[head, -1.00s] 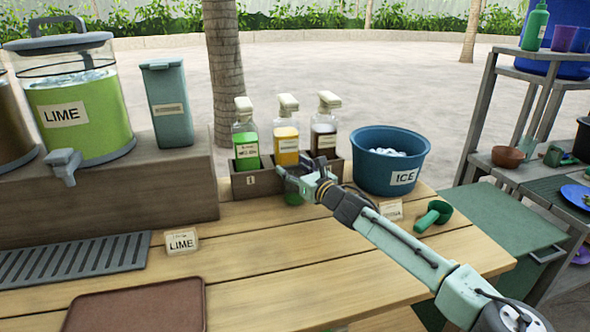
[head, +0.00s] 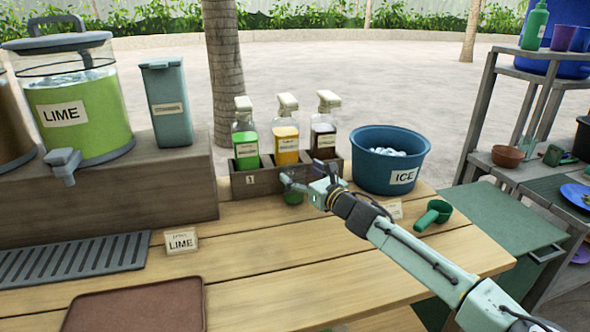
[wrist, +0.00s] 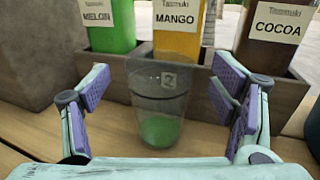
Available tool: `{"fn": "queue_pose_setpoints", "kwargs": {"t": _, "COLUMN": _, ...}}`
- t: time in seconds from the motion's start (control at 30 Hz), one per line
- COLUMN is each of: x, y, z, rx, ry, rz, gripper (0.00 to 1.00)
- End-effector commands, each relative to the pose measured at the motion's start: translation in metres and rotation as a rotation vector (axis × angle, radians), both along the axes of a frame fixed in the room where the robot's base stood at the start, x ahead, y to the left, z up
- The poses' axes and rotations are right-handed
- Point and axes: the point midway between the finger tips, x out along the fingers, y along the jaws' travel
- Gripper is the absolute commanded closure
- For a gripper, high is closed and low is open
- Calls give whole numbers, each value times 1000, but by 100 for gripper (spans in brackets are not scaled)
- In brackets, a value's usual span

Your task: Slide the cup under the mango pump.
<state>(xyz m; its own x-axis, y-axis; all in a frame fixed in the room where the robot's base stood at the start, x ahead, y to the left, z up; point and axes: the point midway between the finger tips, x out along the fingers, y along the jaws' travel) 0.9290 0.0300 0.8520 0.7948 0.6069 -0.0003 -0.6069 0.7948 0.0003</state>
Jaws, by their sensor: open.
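The cup is a clear tumbler with green liquid in its base (wrist: 160,128). It stands upright on the table in front of the middle slot of the bottle rack, which is marked 2. Only its green lower part shows clearly in the head view (head: 293,198). The mango pump bottle (head: 286,150) is yellow, in the middle slot, and its label shows behind the cup in the wrist view (wrist: 178,30). Its nozzle is out of the wrist view. My gripper (head: 308,180) is open, its fingers spread on both sides of the cup with visible gaps.
The wooden rack (head: 258,183) also holds the green melon bottle (head: 245,143) and dark cocoa bottle (head: 323,140). A blue ice tub (head: 375,168) stands to the right, with a green scoop (head: 433,215) nearby.

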Motion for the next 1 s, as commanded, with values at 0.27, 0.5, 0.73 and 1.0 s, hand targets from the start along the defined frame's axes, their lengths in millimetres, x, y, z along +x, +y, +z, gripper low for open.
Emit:
{"fn": "queue_pose_setpoints", "kwargs": {"t": 0.27, "x": -46, "y": -36, "z": 0, "rx": -1, "ry": 1, "rz": -2, "gripper": 21}}
{"fn": "queue_pose_setpoints", "kwargs": {"t": 0.5, "x": -64, "y": -48, "z": 0, "rx": 0, "ry": 0, "rz": 0, "gripper": 21}}
{"fn": "queue_pose_setpoints", "kwargs": {"t": 0.73, "x": -65, "y": -49, "z": 0, "rx": 0, "ry": 0, "rz": 0, "gripper": 21}}
{"fn": "queue_pose_setpoints", "kwargs": {"t": 1.0, "x": -64, "y": -49, "z": 0, "rx": 0, "ry": 0, "rz": 0, "gripper": 21}}
